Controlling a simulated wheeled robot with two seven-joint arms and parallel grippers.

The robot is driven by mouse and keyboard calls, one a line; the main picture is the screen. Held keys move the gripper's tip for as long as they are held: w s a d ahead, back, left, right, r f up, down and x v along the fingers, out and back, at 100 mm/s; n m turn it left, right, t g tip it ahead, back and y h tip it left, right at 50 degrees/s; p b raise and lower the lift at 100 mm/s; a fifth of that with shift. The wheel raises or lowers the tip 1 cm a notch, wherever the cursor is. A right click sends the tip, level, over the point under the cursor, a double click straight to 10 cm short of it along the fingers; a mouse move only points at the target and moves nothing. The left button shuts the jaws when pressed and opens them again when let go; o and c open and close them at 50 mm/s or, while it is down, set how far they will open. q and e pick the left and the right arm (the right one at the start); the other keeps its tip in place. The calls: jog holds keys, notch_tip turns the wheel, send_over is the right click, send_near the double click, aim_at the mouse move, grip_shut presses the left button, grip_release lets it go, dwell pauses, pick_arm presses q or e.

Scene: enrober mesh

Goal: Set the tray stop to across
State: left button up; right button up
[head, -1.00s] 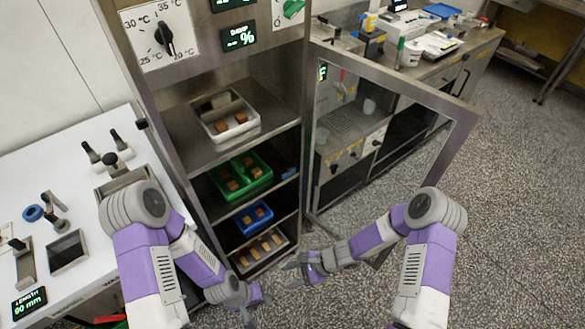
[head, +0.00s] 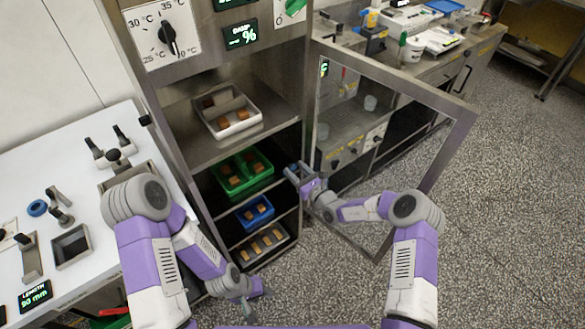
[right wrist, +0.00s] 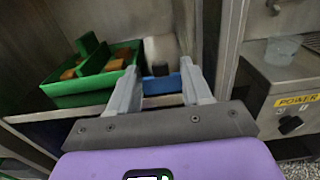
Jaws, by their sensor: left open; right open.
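In the right wrist view a small blue piece (right wrist: 166,84), which looks like the tray stop, shows between the fingers of my right gripper (right wrist: 159,70). It sits at the shelf's right end, beside the green tray (right wrist: 98,84); its exact orientation is unclear. My left gripper (head: 246,289) is open and empty, low in front of the cabinet.
The cabinet holds a white tray (head: 237,131) above, then the green tray, a blue tray (head: 244,218) and a bottom tray (head: 237,258), with brown pieces. The open glass door's frame (head: 452,150) stands right of my right arm. A white counter (head: 18,173) is at left.

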jog(key=shift+x, duration=1.25)
grip_shut()
